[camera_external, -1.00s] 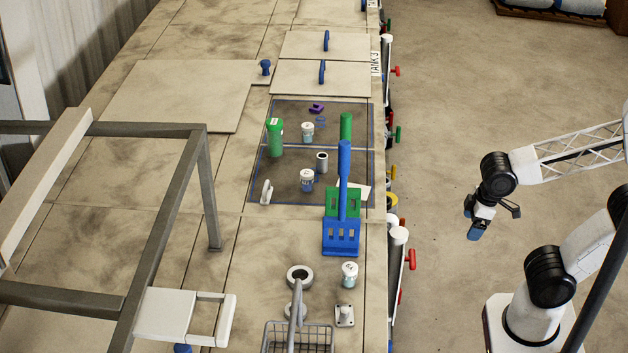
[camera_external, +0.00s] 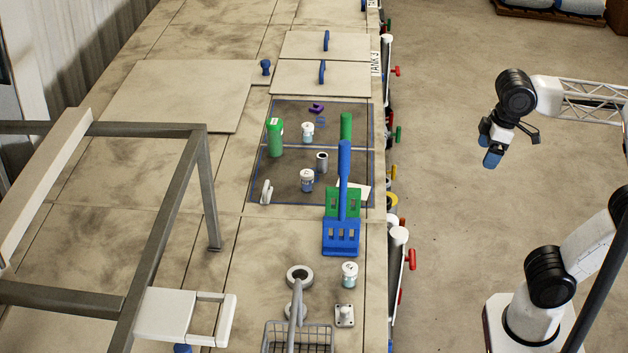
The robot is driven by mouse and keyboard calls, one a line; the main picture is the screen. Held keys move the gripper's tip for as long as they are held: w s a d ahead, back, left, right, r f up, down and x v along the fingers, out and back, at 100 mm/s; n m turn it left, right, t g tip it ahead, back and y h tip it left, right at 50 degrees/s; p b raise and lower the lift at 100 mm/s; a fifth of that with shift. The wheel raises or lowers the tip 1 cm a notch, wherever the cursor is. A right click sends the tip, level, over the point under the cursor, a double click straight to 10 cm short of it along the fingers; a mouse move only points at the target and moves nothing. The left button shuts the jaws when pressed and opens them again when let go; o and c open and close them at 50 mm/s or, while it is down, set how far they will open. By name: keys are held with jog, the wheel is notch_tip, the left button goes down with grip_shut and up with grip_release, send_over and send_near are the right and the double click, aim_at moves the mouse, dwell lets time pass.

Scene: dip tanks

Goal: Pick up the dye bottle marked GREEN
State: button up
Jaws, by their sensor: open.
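A tall green bottle (camera_external: 275,140) stands upright at the left of the dark, blue-edged mat on the bench; its label is too small to read. Small white-capped bottles stand on the mat, one at the back (camera_external: 307,133) and one nearer the front (camera_external: 307,182). Another white-capped bottle (camera_external: 349,276) stands off the mat, near the front. I cannot read which one is marked GREEN.
Blue (camera_external: 341,236) and green (camera_external: 346,128) long-handled slotted tools stand at the mat's right side. A small grey cylinder (camera_external: 322,162) and a purple piece (camera_external: 316,108) are on the mat. A wire basket (camera_external: 300,340) is in front. A grey frame (camera_external: 205,185) stands left.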

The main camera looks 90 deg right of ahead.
notch_tip(320, 180, up, 7)
jog(key=w, duration=0.1)
jog(key=w+a+r+n+t+y, duration=0.2)
jog(key=w+r+t+y, duration=0.1)
jog(key=w, duration=0.8)
jog(key=w+a+r+n+t+y, duration=0.1)
jog(key=w+r+t+y, duration=0.15)
jog(key=w, duration=0.85)
jog(key=w+d+r+m+t+h, duration=0.1)
jog(key=w+d+r+t, duration=0.2)
jog(key=w, duration=0.4)
jog(key=w+d+r+t, duration=0.3)
jog(key=w+d, duration=0.1)
jog(key=w, duration=0.3)
jog(key=m+g+h, duration=0.4)
jog(key=m+h, duration=0.6)
jog(key=h, duration=0.3)
send_over(282, 132)
jog(key=s+a, duration=0.3)
jog(key=s, duration=0.1)
notch_tip(282, 132, down, 12)
jog(key=shift+h, duration=0.25)
jog(key=f, duration=2.6)
jog(key=shift+w, duration=0.2)
